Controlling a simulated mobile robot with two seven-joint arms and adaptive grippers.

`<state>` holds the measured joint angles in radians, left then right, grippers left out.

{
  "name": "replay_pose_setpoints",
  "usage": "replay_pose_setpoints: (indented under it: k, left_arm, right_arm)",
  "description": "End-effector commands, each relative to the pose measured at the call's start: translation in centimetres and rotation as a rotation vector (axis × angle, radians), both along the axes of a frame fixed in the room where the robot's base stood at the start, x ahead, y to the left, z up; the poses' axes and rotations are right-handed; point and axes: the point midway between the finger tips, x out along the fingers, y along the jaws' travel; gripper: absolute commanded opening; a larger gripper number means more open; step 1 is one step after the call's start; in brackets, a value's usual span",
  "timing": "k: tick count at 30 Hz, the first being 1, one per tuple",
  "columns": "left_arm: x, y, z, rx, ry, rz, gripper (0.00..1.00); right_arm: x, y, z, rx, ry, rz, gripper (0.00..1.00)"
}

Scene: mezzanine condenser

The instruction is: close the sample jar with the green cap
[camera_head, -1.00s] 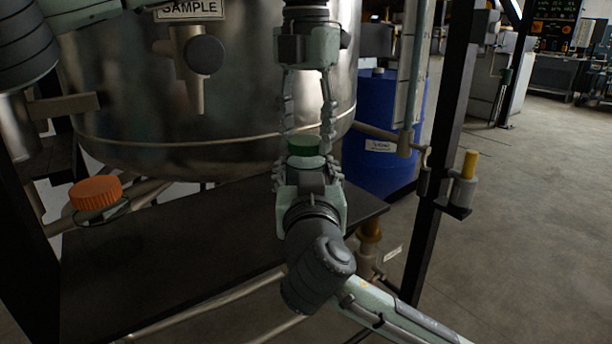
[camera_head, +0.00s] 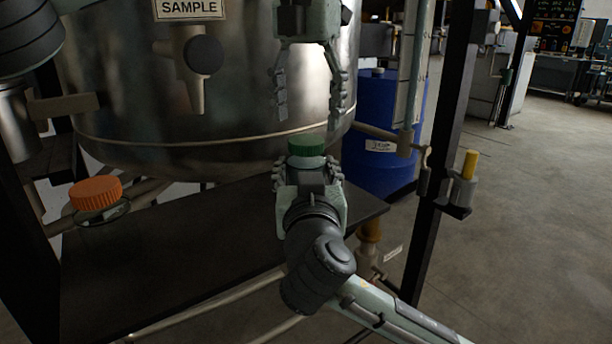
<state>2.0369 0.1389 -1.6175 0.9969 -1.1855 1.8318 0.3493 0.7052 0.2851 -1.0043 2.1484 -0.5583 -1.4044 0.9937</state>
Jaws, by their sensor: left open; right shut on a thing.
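The green cap (camera_head: 306,144) sits on top of the sample jar (camera_head: 306,162), whose pale upper part shows just under it. Whether the cap is screwed tight I cannot tell. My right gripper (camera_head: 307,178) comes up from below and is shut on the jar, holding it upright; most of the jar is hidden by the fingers. My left gripper (camera_head: 309,108) points down from above. It is open and empty, with its fingertips above the cap and apart from it.
An orange-capped jar (camera_head: 96,193) stands at the left over the dark bench (camera_head: 170,255). The steel vessel (camera_head: 130,90) with a SAMPLE tap (camera_head: 193,65) rises close behind. A dark post (camera_head: 447,130) and a blue drum (camera_head: 385,170) are at the right.

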Motion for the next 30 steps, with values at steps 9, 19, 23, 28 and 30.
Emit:
replay_pose_setpoints:
  k: [9, 19, 23, 28, 30]
  left_arm:
    - [0.0, -0.1, 6.6, -0.001, -0.002, 0.001, 0.72]
    - [0.0, 0.0, 8.6, 0.000, 0.000, -0.001, 0.72]
    - [0.0, 0.0, 8.6, 0.000, 0.000, -0.001, 0.72]
    - [0.0, 0.0, 8.5, 0.000, 0.000, -0.001, 0.72]
    - [0.0, 0.0, 8.5, 0.000, 0.000, -0.001, 0.72]
  right_arm:
    - [0.0, 0.0, 0.0, 0.000, 0.001, 0.000, 0.00]
    - [0.0, 0.0, 0.0, 0.000, 0.000, 0.000, 0.00]
    - [0.0, 0.0, 0.0, 0.000, 0.000, 0.000, 0.00]
    - [0.0, 0.0, 0.0, 0.000, 0.000, 0.000, 0.68]
    - [0.0, 0.0, 0.0, 0.000, 0.000, 0.000, 0.77]
